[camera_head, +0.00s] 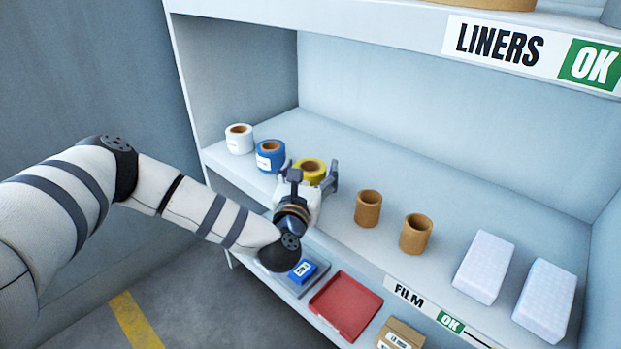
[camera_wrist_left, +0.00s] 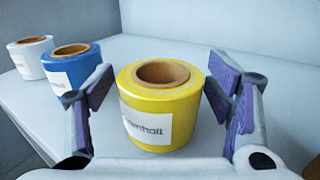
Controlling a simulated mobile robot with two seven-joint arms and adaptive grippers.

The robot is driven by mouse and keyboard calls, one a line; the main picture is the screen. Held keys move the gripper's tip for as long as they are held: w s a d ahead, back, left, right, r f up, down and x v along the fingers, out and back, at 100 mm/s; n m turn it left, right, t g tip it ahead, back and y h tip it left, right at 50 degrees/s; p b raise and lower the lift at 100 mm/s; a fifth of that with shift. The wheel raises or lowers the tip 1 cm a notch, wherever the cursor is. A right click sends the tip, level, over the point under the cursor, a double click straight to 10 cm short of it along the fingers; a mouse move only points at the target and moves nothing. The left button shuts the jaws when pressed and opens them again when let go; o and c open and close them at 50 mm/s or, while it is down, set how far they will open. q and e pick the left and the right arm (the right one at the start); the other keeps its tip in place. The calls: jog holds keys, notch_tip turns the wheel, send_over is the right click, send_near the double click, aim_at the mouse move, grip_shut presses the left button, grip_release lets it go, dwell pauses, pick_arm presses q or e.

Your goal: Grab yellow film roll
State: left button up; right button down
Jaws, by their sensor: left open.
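The yellow film roll (camera_head: 313,167) stands upright on the middle shelf, partly hidden behind my left gripper (camera_head: 309,178) in the head view. In the left wrist view the yellow roll (camera_wrist_left: 163,105) has a brown core and a white label facing me. My left gripper (camera_wrist_left: 160,98) is open, with its purple-padded fingers to either side of the roll. A gap shows between the roll and the left finger; the right finger is close to the roll's side, and contact cannot be told. My right gripper is not in view.
A blue roll (camera_head: 270,155) and a white roll (camera_head: 239,138) stand left of the yellow one. Two brown cores (camera_head: 368,208) and two white blocks (camera_head: 482,267) stand to the right. A red tray (camera_head: 345,306) lies on the level below. The shelf above carries a LINERS sign (camera_head: 499,43).

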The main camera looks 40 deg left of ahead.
pick_arm(q)
jog(key=c, duration=1.3)
jog(key=shift+c, duration=0.2)
